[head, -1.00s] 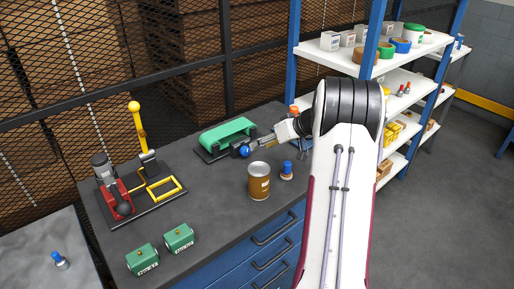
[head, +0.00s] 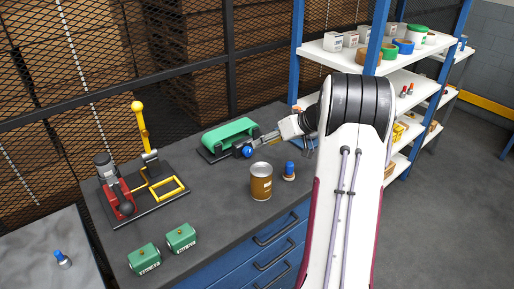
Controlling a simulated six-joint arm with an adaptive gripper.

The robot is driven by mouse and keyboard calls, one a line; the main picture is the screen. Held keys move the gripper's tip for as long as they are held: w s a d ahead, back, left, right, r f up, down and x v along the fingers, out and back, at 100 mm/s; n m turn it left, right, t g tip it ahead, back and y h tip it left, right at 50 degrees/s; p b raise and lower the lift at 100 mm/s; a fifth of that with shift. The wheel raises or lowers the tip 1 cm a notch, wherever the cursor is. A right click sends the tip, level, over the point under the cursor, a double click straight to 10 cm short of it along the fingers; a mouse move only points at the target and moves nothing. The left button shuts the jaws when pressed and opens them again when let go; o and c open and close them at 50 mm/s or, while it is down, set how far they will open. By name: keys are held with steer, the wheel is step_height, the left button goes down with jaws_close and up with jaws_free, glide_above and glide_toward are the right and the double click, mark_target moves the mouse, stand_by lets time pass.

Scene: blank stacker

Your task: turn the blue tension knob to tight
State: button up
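The blue tension knob (head: 247,151) is a small round ball shape at the near right end of the green belt unit (head: 229,135), which sits on a dark base on the bench. My gripper (head: 255,143) reaches in from the right, with its fingertips at or just beside the knob. Whether they touch the knob or grip it is too small to tell, as is how far the fingers are apart. No marking of the knob's turn can be read.
A red and yellow fixture (head: 151,187) is at left, with two green boxes (head: 181,238) near the front edge. Shelves (head: 340,55) stand behind my arm at right.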

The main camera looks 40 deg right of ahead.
mark_target(249, 151)
steer(key=w+a+n+g, duration=0.1)
steer(key=a, duration=0.2)
steer(key=w+a+f+n+g+h, duration=0.1)
steer(key=w+a, duration=0.1)
steer(key=a, duration=0.1)
steer(key=w+a+f+n+g, duration=0.1)
steer(key=a+n, duration=0.1)
steer(key=a, duration=0.1)
steer(key=shift+w+a+f+g, duration=0.2)
steer(key=shift+a+g, duration=0.15)
steer(key=shift+g, duration=0.05)
steer(key=shift+w+d+h, duration=0.15)
steer(key=shift+d+h, duration=0.3)
steer(key=shift+h, duration=0.25)
steer(key=d+h, duration=0.1)
steer(key=d, duration=0.1)
steer(key=d+r+m+h, duration=0.1)
steer(key=d+m+h, duration=0.1)
steer(key=d, duration=0.1)
steer(key=shift+w+d+r+g, duration=0.2)
steer(key=shift+d+g, duration=0.1)
steer(key=shift+d, duration=0.05)
steer(key=shift+f, duration=0.1)
steer(key=shift+x, duration=3.8)
